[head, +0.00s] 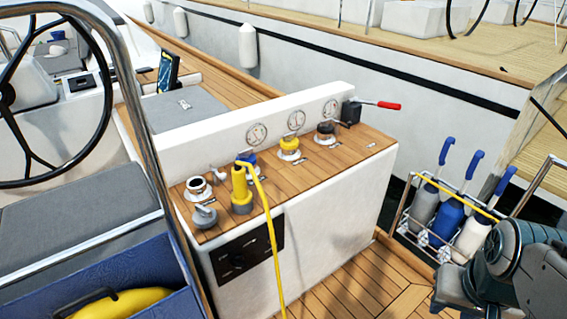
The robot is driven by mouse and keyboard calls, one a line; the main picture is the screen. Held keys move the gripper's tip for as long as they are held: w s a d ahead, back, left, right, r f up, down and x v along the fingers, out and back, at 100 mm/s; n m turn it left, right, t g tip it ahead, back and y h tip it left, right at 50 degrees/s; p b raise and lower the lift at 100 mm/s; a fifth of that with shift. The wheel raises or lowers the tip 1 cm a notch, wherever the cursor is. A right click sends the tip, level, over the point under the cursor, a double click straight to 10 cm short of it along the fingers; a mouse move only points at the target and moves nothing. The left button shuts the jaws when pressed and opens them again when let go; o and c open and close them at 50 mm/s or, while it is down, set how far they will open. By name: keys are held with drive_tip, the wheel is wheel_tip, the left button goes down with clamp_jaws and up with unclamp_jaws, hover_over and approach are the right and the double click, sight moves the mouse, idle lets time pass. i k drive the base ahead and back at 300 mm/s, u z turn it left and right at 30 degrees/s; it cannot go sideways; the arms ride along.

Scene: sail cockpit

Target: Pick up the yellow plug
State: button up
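The yellow plug (239,183) stands upright on the wooden ledge (335,160) of the white console. A yellow cable (268,220) arcs from its top and hangs down the console's front to the deck. A blue part (246,158) shows just behind its top. I cannot tell whether the plug sits in a socket, as its base is hard to make out. Part of my dark arm (515,262) shows at the lower right, well away from the plug. I cannot make out my gripper's fingers in this view.
Beside the plug are an open round fitting (197,187) and a grey cap (205,216). A yellow-topped fitting (289,147), a black-topped fitting (325,132) and a red-handled lever (378,104) stand farther right. A bottle rack (407,207) stands near my arm. A steel rail (140,125) rises at left.

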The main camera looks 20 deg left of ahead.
sight(240, 196)
drive_tip(key=i, duration=0.75)
drive_tip(key=u, duration=2)
drive_tip(key=i, duration=0.5)
drive_tip(key=z, duration=0.05)
